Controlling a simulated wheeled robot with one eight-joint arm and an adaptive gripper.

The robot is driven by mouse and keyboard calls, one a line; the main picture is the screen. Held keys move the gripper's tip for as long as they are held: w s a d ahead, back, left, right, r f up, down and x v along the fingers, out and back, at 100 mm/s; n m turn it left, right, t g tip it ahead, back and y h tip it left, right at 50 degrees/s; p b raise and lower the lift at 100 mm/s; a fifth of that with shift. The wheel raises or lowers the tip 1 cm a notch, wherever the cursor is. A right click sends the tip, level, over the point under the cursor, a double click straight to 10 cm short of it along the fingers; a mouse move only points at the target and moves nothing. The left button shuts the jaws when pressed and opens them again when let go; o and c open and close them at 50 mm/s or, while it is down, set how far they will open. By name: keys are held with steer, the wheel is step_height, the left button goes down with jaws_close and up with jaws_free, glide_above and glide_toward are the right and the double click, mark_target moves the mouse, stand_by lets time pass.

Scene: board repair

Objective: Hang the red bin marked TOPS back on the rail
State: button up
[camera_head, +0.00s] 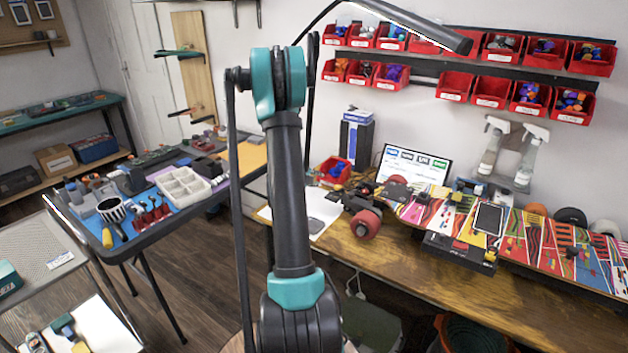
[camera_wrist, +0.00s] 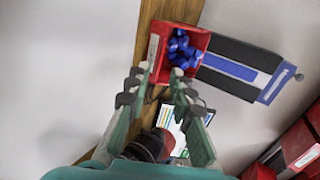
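In the head view a red bin (camera_head: 334,172) holding blue pieces stands on the wooden bench, below the wall rails. In the wrist view this bin (camera_wrist: 199,36) lies just beyond the fingertips, with a pale label on its left side that is too small to read. My gripper (camera_wrist: 160,83) is open, its two fingers spread toward the bin's near end; I cannot tell whether they touch it. The gripper is not visible in the head view. The lower rail (camera_head: 424,83) carries several red bins, with a bare gap right of its third bin.
A lamp (camera_head: 420,25) reaches across near the upper bins. A skateboard truck with red wheels (camera_head: 366,224), a label card (camera_head: 414,166) and spray bottles (camera_head: 531,152) occupy the bench area.

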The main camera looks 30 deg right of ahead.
steer(key=shift+x, duration=2.9)
jaws_close()
steer(key=shift+r, duration=0.1)
steer(key=shift+r, duration=2.4)
